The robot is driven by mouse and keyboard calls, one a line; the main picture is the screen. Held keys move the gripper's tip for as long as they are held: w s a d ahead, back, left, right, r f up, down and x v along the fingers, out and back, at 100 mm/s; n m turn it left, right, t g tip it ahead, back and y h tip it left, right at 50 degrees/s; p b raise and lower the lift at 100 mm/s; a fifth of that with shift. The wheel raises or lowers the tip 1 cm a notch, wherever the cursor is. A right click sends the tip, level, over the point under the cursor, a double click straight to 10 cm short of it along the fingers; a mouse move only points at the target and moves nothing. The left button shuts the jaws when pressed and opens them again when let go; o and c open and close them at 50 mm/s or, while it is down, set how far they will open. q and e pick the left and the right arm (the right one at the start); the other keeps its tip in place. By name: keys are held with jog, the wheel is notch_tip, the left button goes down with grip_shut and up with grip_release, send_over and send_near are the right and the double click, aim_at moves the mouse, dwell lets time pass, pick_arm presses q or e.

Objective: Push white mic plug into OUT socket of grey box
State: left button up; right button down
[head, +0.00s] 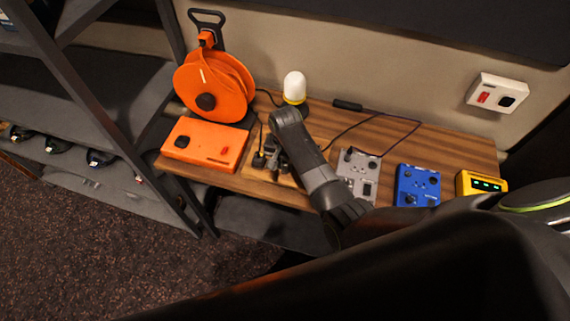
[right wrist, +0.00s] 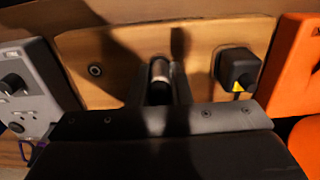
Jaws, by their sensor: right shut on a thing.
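My right gripper (head: 270,163) is over a wooden board, left of the grey box (head: 357,172). In the right wrist view my right gripper (right wrist: 160,88) is shut on a small cylindrical plug (right wrist: 160,70) with a pale metal part; I cannot tell for certain that it is the white mic plug. The grey box (right wrist: 22,92) shows at the left of that view, apart from the held plug, with a knob and small round fittings. The OUT label is not readable. My left gripper is not in view.
The wooden board (right wrist: 115,48) has a round hole and a black plug (right wrist: 238,68) with a yellow mark. An orange box (head: 205,144), orange reel (head: 225,82), white lamp (head: 294,86), blue box (head: 417,185) and yellow box (head: 481,184) stand around. A thin cable crosses the desk.

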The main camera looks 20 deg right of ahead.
jog(key=shift+r, duration=2.85)
